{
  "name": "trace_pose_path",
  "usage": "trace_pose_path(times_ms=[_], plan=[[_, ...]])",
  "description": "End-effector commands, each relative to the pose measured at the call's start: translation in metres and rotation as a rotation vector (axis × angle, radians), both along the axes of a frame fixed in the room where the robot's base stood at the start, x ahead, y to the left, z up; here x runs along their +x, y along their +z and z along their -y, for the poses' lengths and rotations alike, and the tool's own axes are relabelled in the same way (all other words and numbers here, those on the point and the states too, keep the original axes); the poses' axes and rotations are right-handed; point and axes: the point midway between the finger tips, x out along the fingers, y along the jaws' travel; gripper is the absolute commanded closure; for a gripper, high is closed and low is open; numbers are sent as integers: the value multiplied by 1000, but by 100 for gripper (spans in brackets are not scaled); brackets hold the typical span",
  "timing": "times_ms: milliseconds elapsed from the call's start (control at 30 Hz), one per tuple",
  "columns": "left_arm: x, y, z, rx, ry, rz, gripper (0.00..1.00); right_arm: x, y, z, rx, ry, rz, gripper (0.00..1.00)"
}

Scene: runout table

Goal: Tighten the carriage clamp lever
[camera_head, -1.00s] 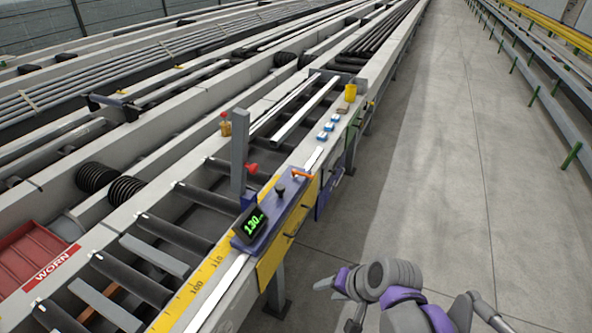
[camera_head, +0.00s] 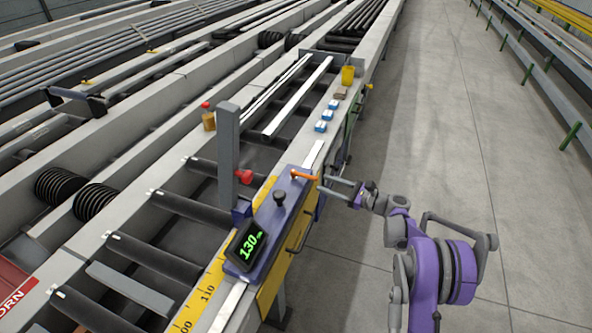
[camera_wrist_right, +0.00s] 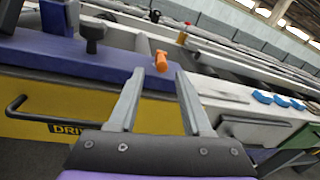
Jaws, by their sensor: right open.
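The carriage (camera_head: 270,232) is a blue-purple block on the runout table's rail, with a display (camera_head: 246,246) reading 130. Its orange clamp lever (camera_head: 303,175) sits at the far end of the block's top and points to the right. A black knob (camera_head: 279,198) stands nearer on the same block. My right gripper (camera_head: 326,184) is just right of the lever. In the right wrist view my right gripper (camera_wrist_right: 154,75) is open, and the orange lever (camera_wrist_right: 161,60) shows just beyond and between the fingertips, with no contact clear. My left gripper is not in view.
A red knob (camera_head: 243,176) is on the grey upright post (camera_head: 228,150) beside the carriage. Blue-and-white blocks (camera_head: 325,120) and a yellow cup (camera_head: 348,75) stand farther along the rail. A black handle (camera_wrist_right: 26,112) sticks out below the carriage. The floor (camera_head: 450,130) on the right is clear.

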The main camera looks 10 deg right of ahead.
Motion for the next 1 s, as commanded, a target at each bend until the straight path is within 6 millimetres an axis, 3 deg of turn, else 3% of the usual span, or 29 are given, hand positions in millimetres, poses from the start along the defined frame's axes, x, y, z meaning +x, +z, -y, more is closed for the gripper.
trace_pose_path(times_ms=[167,700,1000], plan=[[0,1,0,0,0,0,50,8,-2,-3,26,-2,-2,51],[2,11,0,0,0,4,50,68,-1,-69,22,-2,-1,51],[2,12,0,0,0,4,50,75,-2,-76,21,-3,-1,51]])
